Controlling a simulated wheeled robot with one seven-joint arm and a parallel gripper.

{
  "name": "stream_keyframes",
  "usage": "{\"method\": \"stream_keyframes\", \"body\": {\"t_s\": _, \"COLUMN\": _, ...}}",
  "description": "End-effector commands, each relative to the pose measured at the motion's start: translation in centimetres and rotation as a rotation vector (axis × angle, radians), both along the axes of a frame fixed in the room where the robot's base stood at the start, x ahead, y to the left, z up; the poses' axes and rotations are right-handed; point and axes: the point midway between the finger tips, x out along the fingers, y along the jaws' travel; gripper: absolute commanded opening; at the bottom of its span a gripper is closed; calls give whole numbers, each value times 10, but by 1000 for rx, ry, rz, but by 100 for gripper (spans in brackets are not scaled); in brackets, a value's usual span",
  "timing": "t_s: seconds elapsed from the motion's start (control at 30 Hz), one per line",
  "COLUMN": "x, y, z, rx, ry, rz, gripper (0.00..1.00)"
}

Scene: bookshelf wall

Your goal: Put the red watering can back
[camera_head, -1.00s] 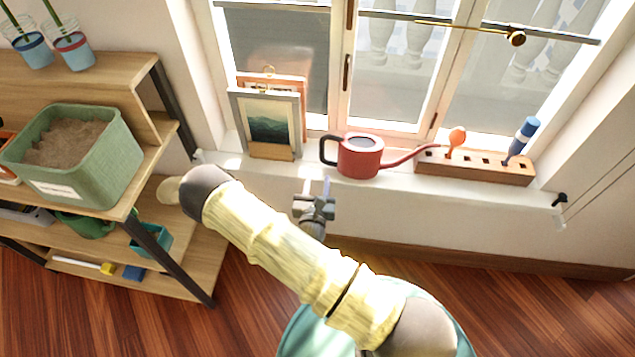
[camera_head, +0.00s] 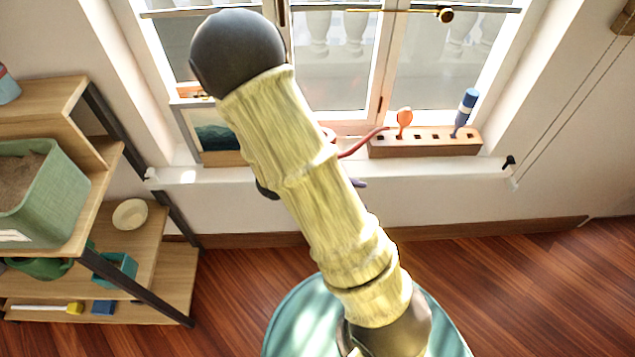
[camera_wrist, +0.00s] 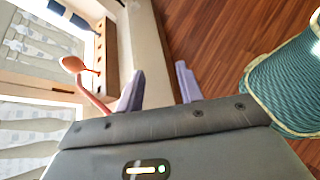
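The red watering can is on the window sill, mostly hidden behind my arm in the head view; its thin spout (camera_head: 365,143) shows, pointing right to the wooden block. In the wrist view the red spout (camera_wrist: 95,102) shows left of my gripper, and the can's body is out of sight. My gripper (camera_wrist: 159,69) is open, its two pale purple fingers apart with nothing seen between them. The left finger is close beside the spout; I cannot tell if they touch. In the head view my arm hides nearly all of the gripper.
A wooden block (camera_head: 425,149) holding an orange tool (camera_head: 404,117) and a blue-handled tool (camera_head: 467,108) sits on the sill (camera_head: 230,178). A framed picture (camera_head: 214,137) leans left of my arm. A shelf with a green planter (camera_head: 60,195) stands at left. Floor at right is clear.

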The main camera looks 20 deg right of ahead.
Motion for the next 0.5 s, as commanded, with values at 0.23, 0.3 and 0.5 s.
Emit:
{"method": "stream_keyframes", "body": {"t_s": 0.23, "x": -34, "y": 37, "z": 14, "rx": 390, "ry": -226, "rz": -381, "gripper": 37}}
{"method": "stream_keyframes", "body": {"t_s": 0.3, "x": -35, "y": 50, "z": 20, "rx": 497, "ry": -309, "rz": -471, "gripper": 37}}
{"method": "stream_keyframes", "body": {"t_s": 0.5, "x": -21, "y": 81, "z": 52, "rx": 776, "ry": -591, "rz": -684, "gripper": 37}}
